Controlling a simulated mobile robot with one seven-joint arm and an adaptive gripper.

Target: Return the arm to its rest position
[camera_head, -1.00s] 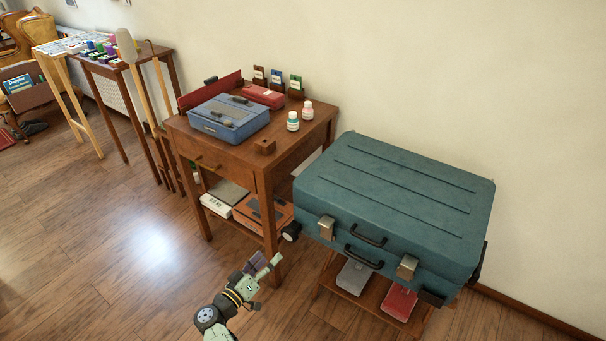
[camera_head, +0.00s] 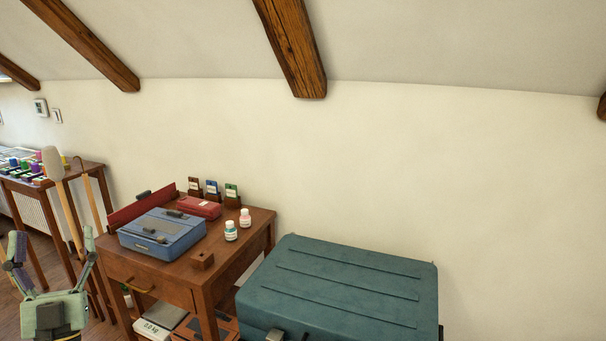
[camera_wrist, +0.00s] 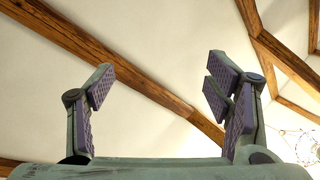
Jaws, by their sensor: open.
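My gripper (camera_head: 52,255) is at the lower left of the head view, its fingers pointing up and spread apart. It appears in front of the floor and the far table, left of the wooden desk. In the wrist view my gripper (camera_wrist: 160,110) is open, with nothing between its two purple-padded fingers.
The wooden desk (camera_head: 150,268) holds a blue box (camera_head: 160,235), a red case (camera_head: 199,207) and small bottles (camera_head: 231,231). A large teal suitcase (camera_head: 340,285) stands to its right. A table (camera_head: 35,185) with colourful items is at the far left.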

